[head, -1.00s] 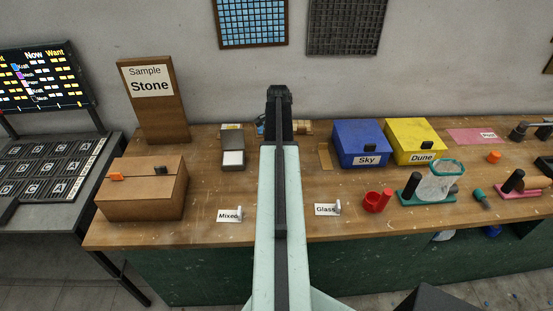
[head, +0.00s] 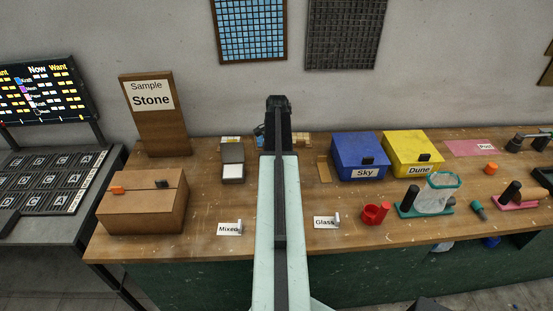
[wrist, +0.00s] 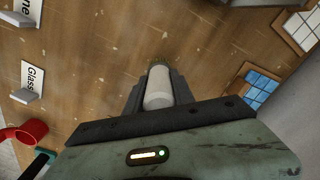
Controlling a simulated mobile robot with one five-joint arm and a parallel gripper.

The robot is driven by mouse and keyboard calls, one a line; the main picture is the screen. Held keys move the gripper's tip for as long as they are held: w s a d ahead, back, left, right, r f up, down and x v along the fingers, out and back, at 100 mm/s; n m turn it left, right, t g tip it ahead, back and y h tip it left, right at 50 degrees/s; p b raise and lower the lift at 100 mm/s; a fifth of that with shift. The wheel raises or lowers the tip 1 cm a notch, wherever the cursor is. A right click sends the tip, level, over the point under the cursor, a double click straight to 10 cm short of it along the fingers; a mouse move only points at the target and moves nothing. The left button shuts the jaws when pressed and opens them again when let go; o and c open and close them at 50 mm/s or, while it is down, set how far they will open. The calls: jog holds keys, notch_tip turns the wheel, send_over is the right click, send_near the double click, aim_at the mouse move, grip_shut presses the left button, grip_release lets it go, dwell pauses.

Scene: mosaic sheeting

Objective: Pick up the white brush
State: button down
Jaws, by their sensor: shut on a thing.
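The white brush (wrist: 158,88) shows in the wrist view as a pale, rounded cylinder with a greenish-brown tip, which may be its bristles. It lies between the dark fingers of my gripper (wrist: 156,93), and the gripper is shut on it. The brush points away from the wrist, over the wooden bench top. I cannot tell how far it is above the wood. In the head view my arm covers the middle of the bench, and neither the gripper fingers nor the brush can be made out there.
The wooden bench (head: 200,200) holds a brown box (head: 143,203), a grey box (head: 232,160), a blue Sky box (head: 358,157) and a yellow Dune box (head: 412,155). A red cup (head: 375,214) stands near the Glass label (head: 325,222). Bare wood surrounds the brush in the wrist view.

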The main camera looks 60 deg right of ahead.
notch_tip(320, 180, up, 2)
jog(key=shift+r+p, duration=0.1)
jog(key=shift+p, duration=0.55)
jog(key=s+a, duration=0.8)
jog(key=s, duration=0.5)
jog(key=shift+s+a+r+p, duration=0.3)
jog(key=shift+s+r+p, duration=0.05)
jog(key=shift+r, duration=0.05)
